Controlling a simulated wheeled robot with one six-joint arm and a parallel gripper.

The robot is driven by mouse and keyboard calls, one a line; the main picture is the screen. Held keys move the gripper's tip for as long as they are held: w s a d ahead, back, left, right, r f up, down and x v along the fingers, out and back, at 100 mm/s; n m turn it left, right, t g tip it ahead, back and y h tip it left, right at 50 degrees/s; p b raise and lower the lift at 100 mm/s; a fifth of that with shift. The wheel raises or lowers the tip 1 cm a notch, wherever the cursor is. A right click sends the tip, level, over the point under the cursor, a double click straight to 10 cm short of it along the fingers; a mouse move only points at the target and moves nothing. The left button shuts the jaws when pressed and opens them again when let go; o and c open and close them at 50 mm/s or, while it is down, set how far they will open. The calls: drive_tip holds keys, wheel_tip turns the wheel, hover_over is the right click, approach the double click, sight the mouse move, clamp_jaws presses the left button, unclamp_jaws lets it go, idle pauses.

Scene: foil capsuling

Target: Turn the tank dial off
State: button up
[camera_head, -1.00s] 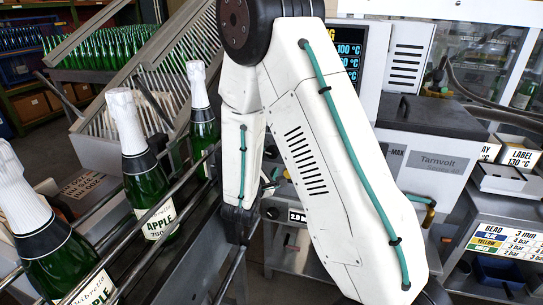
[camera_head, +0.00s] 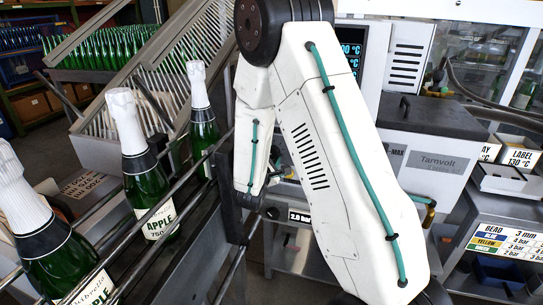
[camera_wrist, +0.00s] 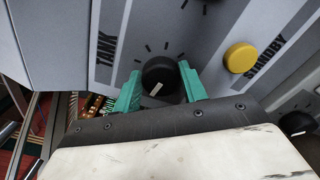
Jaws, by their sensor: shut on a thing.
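In the wrist view the tank dial (camera_wrist: 158,74) is a round black knob with a white pointer mark. It sits on a grey panel beside the printed word TANK, with tick marks around it. My gripper (camera_wrist: 160,87) has its two teal fingers on either side of the dial, shut on it. The white pointer mark shows on the side of the knob toward my gripper, slanting a little. In the head view my own arm hides the dial and the gripper's fingertips.
A yellow button (camera_wrist: 240,57) labelled STANDBY sits right of the dial. Another black knob (camera_wrist: 296,122) is at the lower right. In the head view, foil-topped bottles (camera_head: 147,180) stand along metal rails at left. A grey Tarnvolt machine (camera_head: 428,150) stands at right.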

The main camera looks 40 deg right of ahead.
drive_tip(key=n, duration=0.4)
drive_tip(key=o, duration=1)
drive_tip(key=shift+a, duration=0.1)
drive_tip(key=shift+v, duration=3.9)
